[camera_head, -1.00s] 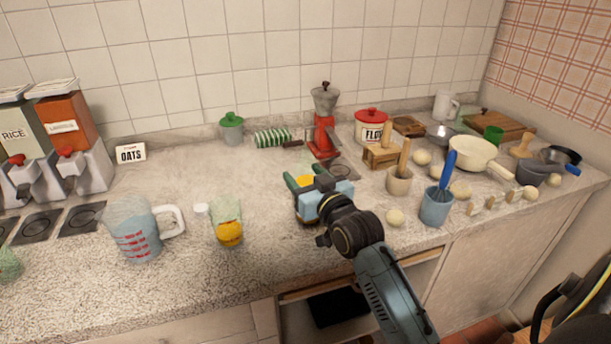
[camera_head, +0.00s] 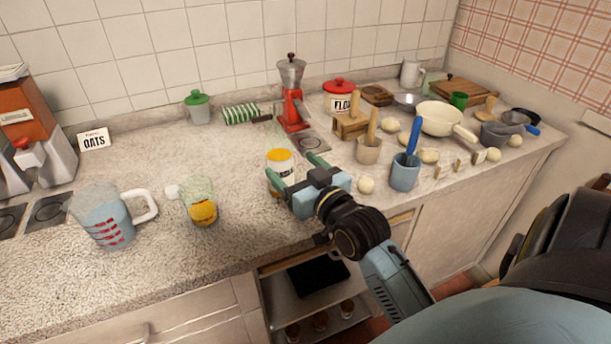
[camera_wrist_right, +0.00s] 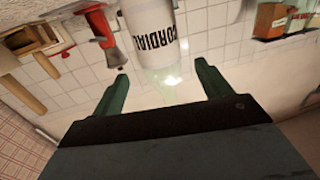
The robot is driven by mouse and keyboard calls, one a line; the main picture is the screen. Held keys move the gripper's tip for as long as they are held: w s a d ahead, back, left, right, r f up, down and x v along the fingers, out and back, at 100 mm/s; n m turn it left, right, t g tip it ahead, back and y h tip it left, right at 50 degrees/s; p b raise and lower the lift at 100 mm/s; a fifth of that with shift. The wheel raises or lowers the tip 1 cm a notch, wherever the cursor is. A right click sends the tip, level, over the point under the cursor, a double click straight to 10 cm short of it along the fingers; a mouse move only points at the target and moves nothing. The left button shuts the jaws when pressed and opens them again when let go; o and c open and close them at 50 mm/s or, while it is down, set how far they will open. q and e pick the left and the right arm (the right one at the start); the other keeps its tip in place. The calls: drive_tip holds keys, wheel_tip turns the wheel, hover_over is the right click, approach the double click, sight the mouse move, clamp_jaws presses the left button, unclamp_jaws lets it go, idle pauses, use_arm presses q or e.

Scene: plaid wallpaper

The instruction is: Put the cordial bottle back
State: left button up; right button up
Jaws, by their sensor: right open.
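My left gripper is not in view.
A red grinder (camera_head: 292,108) is behind. A dough ball (camera_head: 366,185), a wooden pot (camera_head: 369,150) and a blue cup (camera_head: 404,175) crowd the right. An open compartment (camera_head: 325,315) lies below the counter edge.

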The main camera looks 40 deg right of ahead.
drive_tip(key=shift+s+a, duration=0.2)
drive_tip(key=shift+s, duration=1.7)
